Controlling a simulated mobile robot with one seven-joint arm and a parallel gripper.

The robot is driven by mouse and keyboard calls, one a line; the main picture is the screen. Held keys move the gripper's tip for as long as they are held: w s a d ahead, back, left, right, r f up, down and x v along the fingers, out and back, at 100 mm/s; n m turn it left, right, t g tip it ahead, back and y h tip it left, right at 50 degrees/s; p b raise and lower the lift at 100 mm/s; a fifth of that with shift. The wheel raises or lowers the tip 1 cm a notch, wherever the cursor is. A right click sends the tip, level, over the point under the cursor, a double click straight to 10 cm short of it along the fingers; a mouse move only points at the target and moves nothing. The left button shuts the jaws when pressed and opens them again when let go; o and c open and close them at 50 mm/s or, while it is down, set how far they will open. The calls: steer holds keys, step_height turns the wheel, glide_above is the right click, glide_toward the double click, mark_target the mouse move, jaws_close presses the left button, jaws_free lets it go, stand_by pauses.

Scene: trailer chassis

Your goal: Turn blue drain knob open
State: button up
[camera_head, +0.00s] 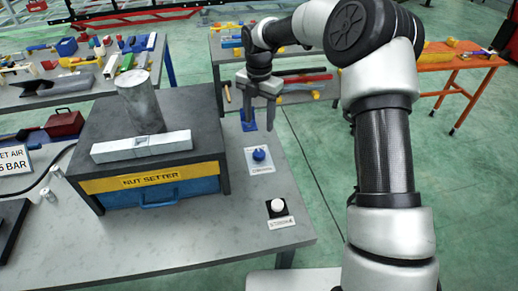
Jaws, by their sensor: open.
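The blue drain knob (259,155) sits on a small white labelled plate (262,168) on the grey table, right of the nut setter box. My gripper (257,123) is open and points down, above and behind the knob in the picture. It is apart from the knob, and nothing shows between its fingers. A blue item (247,122) on the table shows near the fingertips. Which way the knob is turned is too small to tell.
The nut setter box (155,180) stands left of the knob, with a metal cylinder (141,104) and a pale bar (141,146) on top. A white knob (277,205) on a black base stands nearer the table's front. Table surface between them is clear.

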mark_target(259, 153)
step_height(259, 153, down, 14)
steer(key=shift+r+p, duration=0.1)
steer(key=shift+p, duration=0.25)
steer(key=c, duration=1.1)
